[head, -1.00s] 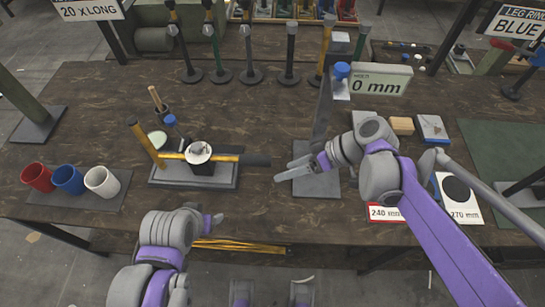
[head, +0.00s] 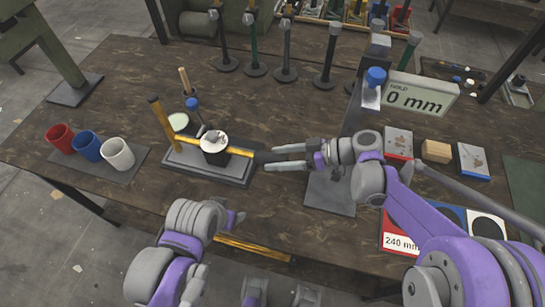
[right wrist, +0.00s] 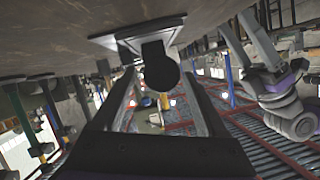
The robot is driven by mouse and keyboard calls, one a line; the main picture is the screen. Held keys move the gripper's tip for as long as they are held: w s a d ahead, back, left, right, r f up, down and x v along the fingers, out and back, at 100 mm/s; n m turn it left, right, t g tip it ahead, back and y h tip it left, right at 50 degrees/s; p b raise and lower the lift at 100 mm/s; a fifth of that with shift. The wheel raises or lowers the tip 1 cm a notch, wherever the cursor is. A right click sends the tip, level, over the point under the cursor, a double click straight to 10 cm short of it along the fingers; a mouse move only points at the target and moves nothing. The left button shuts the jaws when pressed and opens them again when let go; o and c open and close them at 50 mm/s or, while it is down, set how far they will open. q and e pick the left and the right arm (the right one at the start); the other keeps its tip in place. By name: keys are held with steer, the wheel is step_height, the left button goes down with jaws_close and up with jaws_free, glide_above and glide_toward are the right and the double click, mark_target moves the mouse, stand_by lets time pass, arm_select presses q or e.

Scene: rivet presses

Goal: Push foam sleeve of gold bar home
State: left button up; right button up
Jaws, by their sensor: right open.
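A gold bar (head: 241,151) lies across a grey fixture (head: 205,167) in the head view, passing a round white-topped clamp (head: 214,141). A black foam sleeve (head: 262,157) sits at the bar's right end. My right gripper (head: 271,158) is open, with its two fingers pointing left at the sleeve's outer end. In the right wrist view the sleeve's dark round end (right wrist: 160,72) shows between the spread fingers (right wrist: 160,92). I cannot tell whether they touch it.
Red, blue and white cups (head: 118,153) stand at the left. A post with a blue knob and a 0 mm display (head: 420,97) stands behind my right gripper. Several upright rods line the back. Labelled cards (head: 401,238) lie at the right.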

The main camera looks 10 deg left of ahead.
steer(key=shift+x, duration=0.95)
steer(key=shift+c, duration=0.2)
jaws_close()
stand_by(0.6)
